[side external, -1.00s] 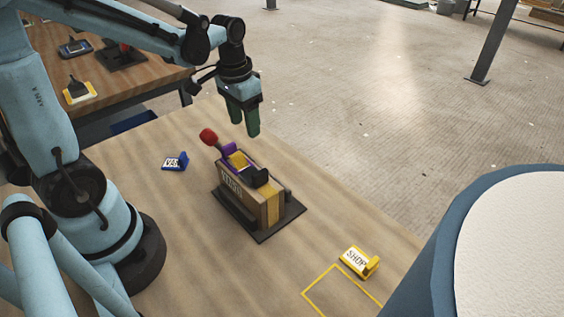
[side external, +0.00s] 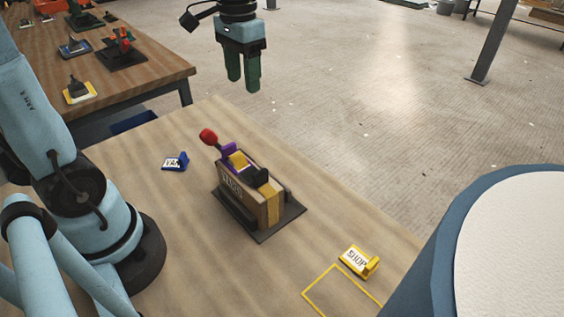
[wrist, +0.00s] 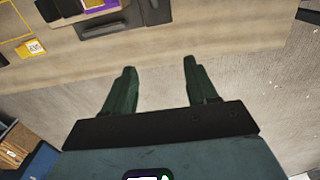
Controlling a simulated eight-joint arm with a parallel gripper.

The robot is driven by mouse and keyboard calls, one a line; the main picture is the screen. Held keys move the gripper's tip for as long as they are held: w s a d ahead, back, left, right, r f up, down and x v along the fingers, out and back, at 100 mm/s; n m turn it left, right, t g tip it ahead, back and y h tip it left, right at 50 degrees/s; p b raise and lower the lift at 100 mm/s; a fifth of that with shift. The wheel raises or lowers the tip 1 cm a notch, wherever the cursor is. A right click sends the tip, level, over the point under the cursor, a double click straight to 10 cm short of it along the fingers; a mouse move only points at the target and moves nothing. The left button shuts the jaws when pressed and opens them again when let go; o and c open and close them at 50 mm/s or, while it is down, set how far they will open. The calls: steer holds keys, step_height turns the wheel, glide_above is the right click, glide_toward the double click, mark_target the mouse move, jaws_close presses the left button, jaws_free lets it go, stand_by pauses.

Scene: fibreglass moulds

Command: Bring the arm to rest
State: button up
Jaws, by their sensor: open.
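My gripper (side external: 243,86) hangs in the air above and beyond the far edge of the wooden table, fingers pointing down. It is open and empty. The wrist view shows its two green fingers (wrist: 158,72) apart with only floor and the table edge between and beyond them. On the table, a wooden box (side external: 250,199) stands on a dark base plate (side external: 268,237). Purple, yellow and black items and a red-headed tool (side external: 209,137) sit in it. The gripper is well apart from all of these.
A blue VAN sign (side external: 175,162) and a yellow SHOP sign (side external: 358,261) stand on the table (side external: 160,205), with a yellow outline by the SHOP sign. A second table (side external: 150,75) holds small tools at the back left. A blue and white round object (side external: 510,250) fills the lower right.

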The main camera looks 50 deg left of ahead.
steer(key=shift+r, duration=0.6)
steer(key=shift+s+d, duration=0.1)
steer(key=s+d+f+t, duration=0.5)
steer(key=d+f+t, duration=0.1)
steer(key=t, duration=0.1)
steer(key=shift+d+f, duration=0.35)
steer(key=shift+d, duration=0.05)
steer(key=shift+s, duration=0.1)
stand_by(1.0)
